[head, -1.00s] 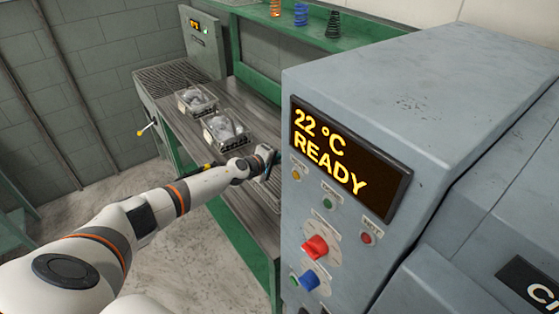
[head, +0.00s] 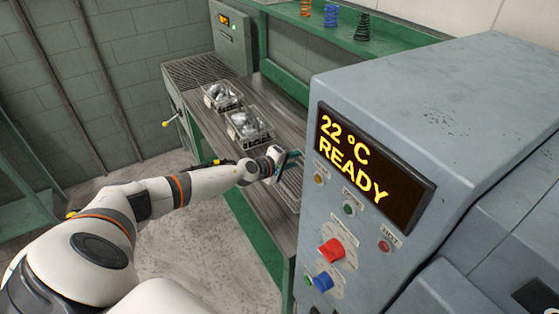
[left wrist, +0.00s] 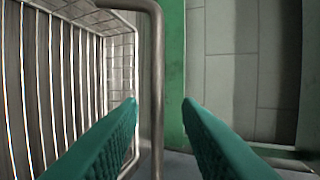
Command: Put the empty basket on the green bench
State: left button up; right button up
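My left gripper (head: 291,158) reaches over the bench, beside the grey control cabinet. In the left wrist view its two green fingers (left wrist: 160,104) are apart, with a metal handle bar (left wrist: 157,80) between them. The bar belongs to a wire basket (left wrist: 60,90) on the left; the part I see holds nothing. In the head view the basket (head: 292,186) shows only in part, near the cabinet's edge. The green bench (head: 256,236) has a grey-brown top. Two wire baskets with grey contents, a far one (head: 222,97) and a nearer one (head: 247,127), stand on it. My right gripper is out of view.
The control cabinet (head: 400,110) reads 22 °C READY and hides part of the bench. A green shelf (head: 395,35) behind carries coloured springs (head: 331,14). A smaller grey machine box (head: 231,35) stands at the far end. Concrete floor (head: 195,250) is open at left.

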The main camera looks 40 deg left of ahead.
pick_arm(q)
jog(key=v, duration=0.7)
jog(key=shift+s, duration=0.3)
jog(key=shift+a+r, duration=0.1)
jog(key=shift+s, duration=0.1)
